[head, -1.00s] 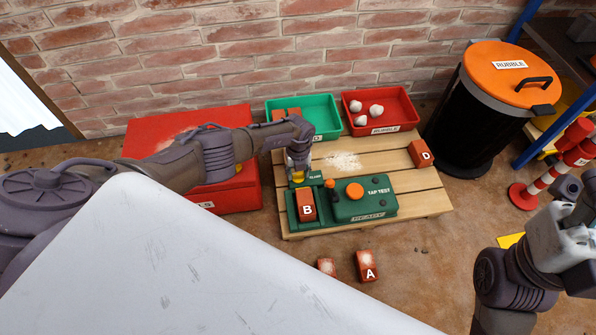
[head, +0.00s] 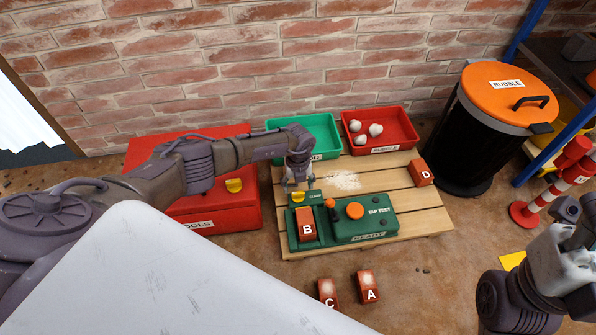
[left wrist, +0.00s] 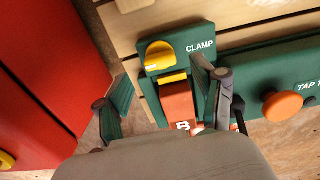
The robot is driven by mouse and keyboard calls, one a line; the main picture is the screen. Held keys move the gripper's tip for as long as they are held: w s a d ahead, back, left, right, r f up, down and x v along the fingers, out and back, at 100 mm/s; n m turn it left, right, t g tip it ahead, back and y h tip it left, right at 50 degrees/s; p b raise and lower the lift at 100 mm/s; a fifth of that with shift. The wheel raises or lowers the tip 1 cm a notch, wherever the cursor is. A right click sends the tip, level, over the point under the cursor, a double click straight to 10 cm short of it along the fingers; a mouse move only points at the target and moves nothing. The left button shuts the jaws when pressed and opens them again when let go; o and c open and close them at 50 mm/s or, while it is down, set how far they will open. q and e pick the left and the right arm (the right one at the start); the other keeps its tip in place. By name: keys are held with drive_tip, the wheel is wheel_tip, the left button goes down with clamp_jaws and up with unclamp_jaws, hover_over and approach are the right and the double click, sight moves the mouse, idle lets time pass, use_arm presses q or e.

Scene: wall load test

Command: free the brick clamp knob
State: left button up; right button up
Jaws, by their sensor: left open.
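The yellow clamp knob (left wrist: 160,54) sits beside the word CLAMP on the green tap test unit (head: 375,231). Its white mark points to the lower left in the left wrist view. The knob also shows in the head view (head: 298,198). A yellow pad (left wrist: 173,78) lies at the end of red brick B (head: 307,226), which sits in the unit's slot. I cannot tell if the pad touches it. My left gripper (head: 298,184) is open and empty, just above the knob, with fingers apart. My right gripper is not clearly seen; only my right arm shows at the right edge.
The unit stands on a wooden pallet (head: 425,219) with brick D (head: 420,173). Bricks A (head: 368,287) and C (head: 328,292) lie on the floor in front. A red toolbox (head: 215,212) is left; green (head: 317,125) and red rubble (head: 391,119) trays are behind.

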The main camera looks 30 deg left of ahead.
sight(298, 192)
use_arm(q)
wheel_tip(298, 192, up, 8)
idle(0.6)
